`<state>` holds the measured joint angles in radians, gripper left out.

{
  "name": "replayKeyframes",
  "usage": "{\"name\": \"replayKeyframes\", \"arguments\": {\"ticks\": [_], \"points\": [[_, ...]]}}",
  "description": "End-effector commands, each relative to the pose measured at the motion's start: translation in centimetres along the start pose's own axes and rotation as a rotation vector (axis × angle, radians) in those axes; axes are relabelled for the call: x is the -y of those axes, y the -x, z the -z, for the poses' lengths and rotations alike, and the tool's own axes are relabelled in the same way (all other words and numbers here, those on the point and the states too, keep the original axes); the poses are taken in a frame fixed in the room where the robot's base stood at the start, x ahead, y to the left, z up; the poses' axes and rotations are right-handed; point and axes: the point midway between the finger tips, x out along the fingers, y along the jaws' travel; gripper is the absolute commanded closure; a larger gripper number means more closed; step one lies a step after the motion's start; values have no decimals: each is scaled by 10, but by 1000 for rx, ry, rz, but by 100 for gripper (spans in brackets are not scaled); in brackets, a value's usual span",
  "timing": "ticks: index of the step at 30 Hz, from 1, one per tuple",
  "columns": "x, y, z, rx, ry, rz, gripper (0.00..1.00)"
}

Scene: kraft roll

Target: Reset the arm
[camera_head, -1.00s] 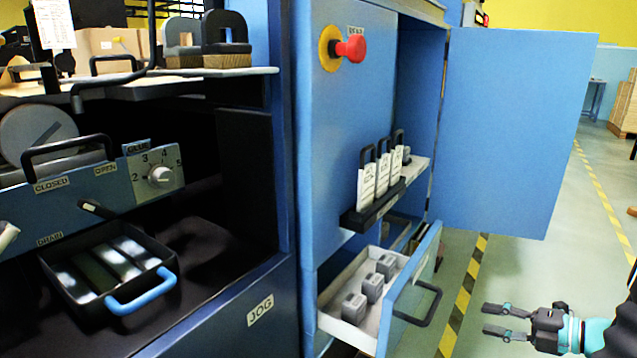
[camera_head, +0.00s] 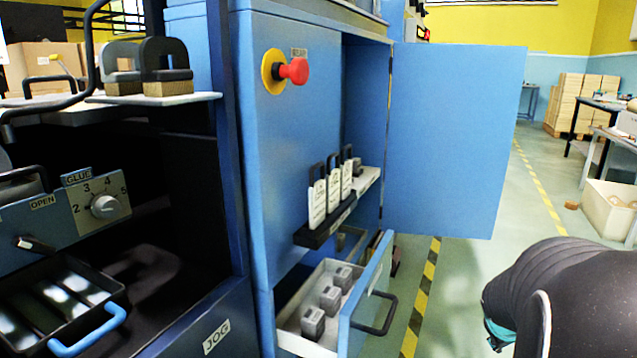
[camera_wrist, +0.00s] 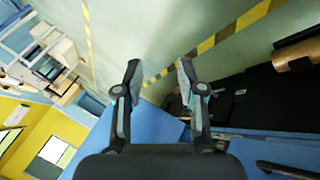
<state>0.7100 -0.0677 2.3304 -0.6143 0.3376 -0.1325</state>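My gripper (camera_wrist: 158,78) is open and empty in the wrist view, its two fingers well apart with the floor and yellow-black tape behind them. In the head view my dark arm fills the lower right corner, and the gripper's fingers do not show there. The blue machine cabinet (camera_head: 280,150) stands left of the arm, apart from it. Its blue door (camera_head: 455,140) is swung open, and its drawer (camera_head: 365,300) is pulled out with several grey blocks (camera_head: 330,298) inside.
A red button (camera_head: 294,71) is on the cabinet front. Tags with black handles (camera_head: 333,187) stand on a small shelf. A black tray with a blue handle (camera_head: 88,330) sits at lower left. Open floor with striped tape (camera_head: 424,290) lies right of the drawer. A pale bin (camera_head: 608,212) is farther right.

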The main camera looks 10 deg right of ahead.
Motion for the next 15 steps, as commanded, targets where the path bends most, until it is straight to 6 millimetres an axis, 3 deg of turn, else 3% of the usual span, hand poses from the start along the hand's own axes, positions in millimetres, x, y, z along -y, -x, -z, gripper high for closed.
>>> {"name": "replayKeyframes", "arguments": {"ticks": [1,7,12,15], "points": [[18,26,-3,31,-63,31,61],[97,108,-24,140,-252,202,61],[156,176,-34,141,-283,358,61],[182,212,-34,80,-254,433,61]]}}
